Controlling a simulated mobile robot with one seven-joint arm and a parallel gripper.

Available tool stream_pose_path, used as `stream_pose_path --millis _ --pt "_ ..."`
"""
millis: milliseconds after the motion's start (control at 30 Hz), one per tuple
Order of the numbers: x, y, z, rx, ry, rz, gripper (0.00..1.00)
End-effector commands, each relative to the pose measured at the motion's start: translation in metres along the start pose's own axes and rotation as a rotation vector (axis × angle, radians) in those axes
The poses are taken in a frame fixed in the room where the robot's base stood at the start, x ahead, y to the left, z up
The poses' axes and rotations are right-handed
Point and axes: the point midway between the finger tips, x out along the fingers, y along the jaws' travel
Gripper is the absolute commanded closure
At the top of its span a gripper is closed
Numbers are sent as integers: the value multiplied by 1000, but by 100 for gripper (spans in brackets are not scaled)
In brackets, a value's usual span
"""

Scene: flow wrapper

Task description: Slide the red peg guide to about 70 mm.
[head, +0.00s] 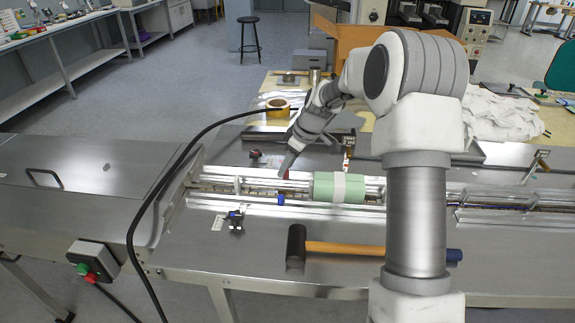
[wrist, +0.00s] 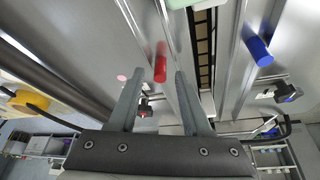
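The red peg guide (wrist: 160,62) shows in the wrist view as a red cylinder beside the rail. My gripper (wrist: 160,72) is open, with one finger on each side of the red peg; gaps show between peg and fingers, and I cannot tell whether the fingers are down at its height. A red-and-dark knob (wrist: 144,108) lies between the fingers nearer the palm; in the head view a red knob (head: 255,155) stands behind the rails. In the head view my gripper (head: 287,168) points down over the conveyor and the red peg is not discernible. No scale is readable.
A blue peg (head: 281,198) stands across the channel, with a blue-and-black knob (head: 236,216) in front. A green packet with a white band (head: 338,187) lies on the conveyor right of my gripper. A mallet (head: 297,247) lies in front. A black cable (head: 150,200) arches on the left.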

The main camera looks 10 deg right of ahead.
Motion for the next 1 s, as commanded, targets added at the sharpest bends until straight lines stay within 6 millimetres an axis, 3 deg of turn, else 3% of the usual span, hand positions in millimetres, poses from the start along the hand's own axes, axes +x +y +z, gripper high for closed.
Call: stream_pose_path --millis 233,367,800,1000 --pt "-2 0 0 0 0 0 52" --pt "-16 1 0 1 1 2 52" --pt "-120 1 0 1 1 4 52" --pt "-157 1 -1 0 1 3 52"
